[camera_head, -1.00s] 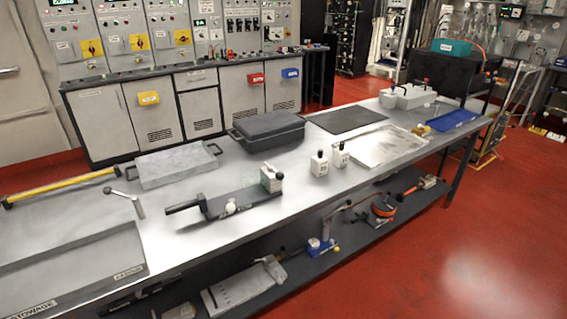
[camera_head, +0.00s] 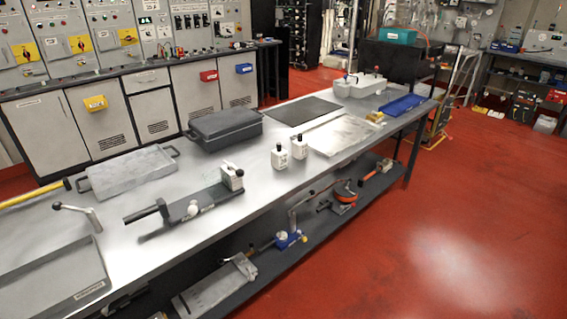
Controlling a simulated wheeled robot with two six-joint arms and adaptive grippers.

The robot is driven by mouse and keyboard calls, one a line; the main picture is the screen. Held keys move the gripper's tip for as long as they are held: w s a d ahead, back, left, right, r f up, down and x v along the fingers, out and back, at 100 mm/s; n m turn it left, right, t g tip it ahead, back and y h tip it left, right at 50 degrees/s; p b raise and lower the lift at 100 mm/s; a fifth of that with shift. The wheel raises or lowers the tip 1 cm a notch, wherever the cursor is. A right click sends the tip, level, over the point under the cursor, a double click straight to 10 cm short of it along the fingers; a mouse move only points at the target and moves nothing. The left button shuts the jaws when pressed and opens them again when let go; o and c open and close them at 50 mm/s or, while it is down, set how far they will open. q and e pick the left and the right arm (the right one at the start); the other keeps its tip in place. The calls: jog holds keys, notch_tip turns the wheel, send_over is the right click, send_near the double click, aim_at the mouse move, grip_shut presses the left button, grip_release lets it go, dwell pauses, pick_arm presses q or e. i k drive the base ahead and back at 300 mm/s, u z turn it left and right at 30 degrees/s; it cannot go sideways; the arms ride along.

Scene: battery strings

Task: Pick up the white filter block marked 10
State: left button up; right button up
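Two small white blocks with black tops stand upright side by side near the middle of the steel table (camera_head: 250,185): a left block (camera_head: 279,158) and a right block (camera_head: 299,149). A third white block (camera_head: 232,178) with a dark top sits at the right end of a dark device with a black handle (camera_head: 172,208). Marks on the blocks are too small to read, so I cannot tell which is marked 10. Neither of my grippers is in view.
A dark lidded case (camera_head: 225,130) and a grey plate with handles (camera_head: 130,172) lie behind the blocks. A dark mat (camera_head: 303,109), a pale sheet (camera_head: 342,134) and a blue tray (camera_head: 402,106) lie to the right. A lower shelf holds tools. Red floor is open at right.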

aim_at(299, 146)
jog(key=z, duration=0.95)
jog(key=k, duration=1.25)
jog(key=z, duration=0.9)
jog(key=i, duration=3.35)
jog(key=u, duration=0.45)
jog(key=i, duration=1.35)
jog(key=u, duration=0.65)
jog(key=i, duration=1.1)
jog(key=u, duration=1.55)
jog(key=i, duration=1)
jog(key=u, duration=0.95)
